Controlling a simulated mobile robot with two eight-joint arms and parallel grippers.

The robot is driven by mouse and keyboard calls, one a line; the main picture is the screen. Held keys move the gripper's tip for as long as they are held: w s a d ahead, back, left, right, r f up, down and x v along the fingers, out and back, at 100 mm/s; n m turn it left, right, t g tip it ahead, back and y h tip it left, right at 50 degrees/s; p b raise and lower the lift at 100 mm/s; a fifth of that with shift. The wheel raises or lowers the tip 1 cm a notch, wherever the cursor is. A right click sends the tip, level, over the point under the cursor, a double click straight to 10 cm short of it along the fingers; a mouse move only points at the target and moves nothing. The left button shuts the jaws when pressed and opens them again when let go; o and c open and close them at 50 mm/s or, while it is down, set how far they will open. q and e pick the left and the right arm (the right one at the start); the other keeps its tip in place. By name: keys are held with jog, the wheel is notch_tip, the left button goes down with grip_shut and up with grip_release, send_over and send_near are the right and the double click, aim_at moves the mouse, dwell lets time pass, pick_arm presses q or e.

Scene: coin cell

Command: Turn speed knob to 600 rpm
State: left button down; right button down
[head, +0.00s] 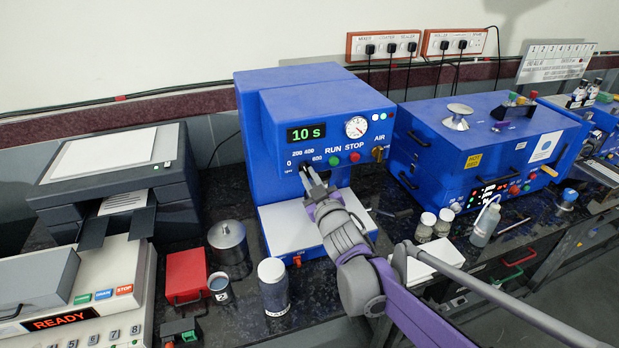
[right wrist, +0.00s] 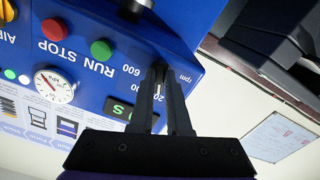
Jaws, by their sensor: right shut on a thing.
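The blue machine (head: 300,95) at centre carries a speed scale marked 0, 200, 400, 600 and rpm on its front, left of the green RUN button (head: 334,160) and red STOP button (head: 354,156). My right gripper (head: 308,174) is at that scale, its fingers covering the dial spot. In the right wrist view my gripper (right wrist: 158,78) is shut on the small dark speed knob (right wrist: 157,68), beside the 600 mark. The knob is mostly hidden by the fingers, so its pointer direction cannot be read. The display (head: 306,133) shows 10 s. My left gripper is not in view.
A pressure gauge (head: 356,127) and an AIR knob (head: 378,154) sit right of the scale. A white deck (head: 290,225) lies below my gripper. A dark jar (head: 273,285) and a metal canister (head: 229,246) stand to the left; two small jars (head: 425,226) stand to the right.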

jog(key=shift+f+m+b, duration=0.2)
jog(key=shift+m+b, duration=0.85)
jog(key=shift+m, duration=0.25)
jog(key=m+b, duration=0.6)
jog(key=m, duration=0.4)
jog(key=shift+a+r, duration=0.1)
jog(key=shift+a, duration=0.05)
pick_arm(q)
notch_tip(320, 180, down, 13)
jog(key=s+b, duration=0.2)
jog(key=b, duration=0.1)
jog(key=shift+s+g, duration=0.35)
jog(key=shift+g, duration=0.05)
pick_arm(e)
jog(key=m, duration=0.5)
jog(key=shift+r, duration=0.15)
jog(key=c, duration=0.9)
grip_release()
jog(key=shift+s, duration=0.1)
pick_arm(q)
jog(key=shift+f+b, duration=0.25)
jog(key=shift+b, duration=0.05)
pick_arm(e)
jog(key=v, duration=1)
jog(key=shift+s+r, duration=0.1)
jog(key=shift+s, duration=0.25)
